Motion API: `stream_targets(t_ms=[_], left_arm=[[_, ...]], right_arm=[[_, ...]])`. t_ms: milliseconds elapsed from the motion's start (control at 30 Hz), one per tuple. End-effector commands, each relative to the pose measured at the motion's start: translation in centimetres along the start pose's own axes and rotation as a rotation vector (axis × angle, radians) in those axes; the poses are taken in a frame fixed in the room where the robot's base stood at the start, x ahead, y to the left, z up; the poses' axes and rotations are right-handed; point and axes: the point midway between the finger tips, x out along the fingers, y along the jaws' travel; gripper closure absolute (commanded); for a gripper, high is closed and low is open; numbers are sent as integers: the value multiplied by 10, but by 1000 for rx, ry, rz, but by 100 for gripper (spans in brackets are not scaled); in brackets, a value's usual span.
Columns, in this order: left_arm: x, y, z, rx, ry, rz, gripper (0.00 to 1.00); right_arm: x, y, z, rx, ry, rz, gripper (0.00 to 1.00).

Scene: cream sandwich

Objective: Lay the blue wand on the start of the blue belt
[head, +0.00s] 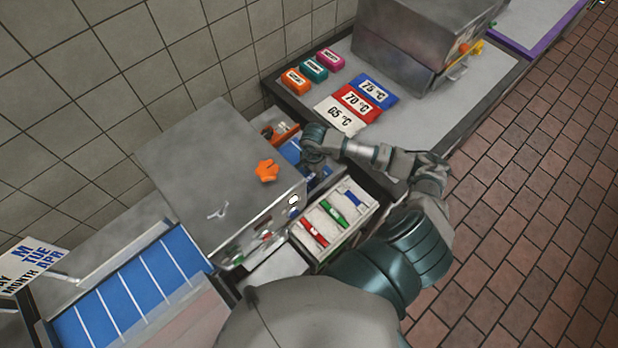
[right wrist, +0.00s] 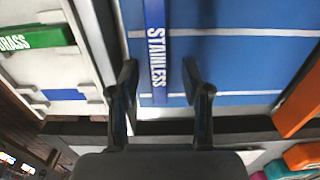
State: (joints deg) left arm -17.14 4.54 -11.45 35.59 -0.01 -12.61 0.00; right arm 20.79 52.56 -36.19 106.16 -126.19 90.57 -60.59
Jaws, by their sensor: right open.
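The blue wand (right wrist: 155,45), lettered STAINLESS, appears to lie on the blue belt (right wrist: 240,60) in the right wrist view, across a white stripe. My right gripper (right wrist: 159,82) is open, with one finger on each side of the wand and gaps visible. In the head view my right gripper (head: 311,170) is over the short belt section (head: 288,151) right of the metal box, and hides the wand there. A tray (head: 318,243) holds a red wand (head: 313,232) and a green wand (head: 333,212); its third place shows a blue patch (head: 352,198). My left gripper is out of view.
The metal box (head: 215,170) stands over the belt, with an orange piece (head: 267,171) on top. A longer striped blue belt (head: 130,290) runs out at lower left. Coloured temperature plates (head: 358,101) and small blocks (head: 314,70) sit on the counter behind.

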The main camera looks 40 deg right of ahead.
Motion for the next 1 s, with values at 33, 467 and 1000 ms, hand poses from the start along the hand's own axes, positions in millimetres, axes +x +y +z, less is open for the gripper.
stream_targets(t_ms=[33,467,1000], left_arm=[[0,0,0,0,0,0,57],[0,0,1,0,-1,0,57],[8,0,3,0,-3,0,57]], right_arm=[[0,0,-1,0,0,0,52],[0,0,0,0,0,0,100],[-28,-2,-1,-1,1,-5,100]])
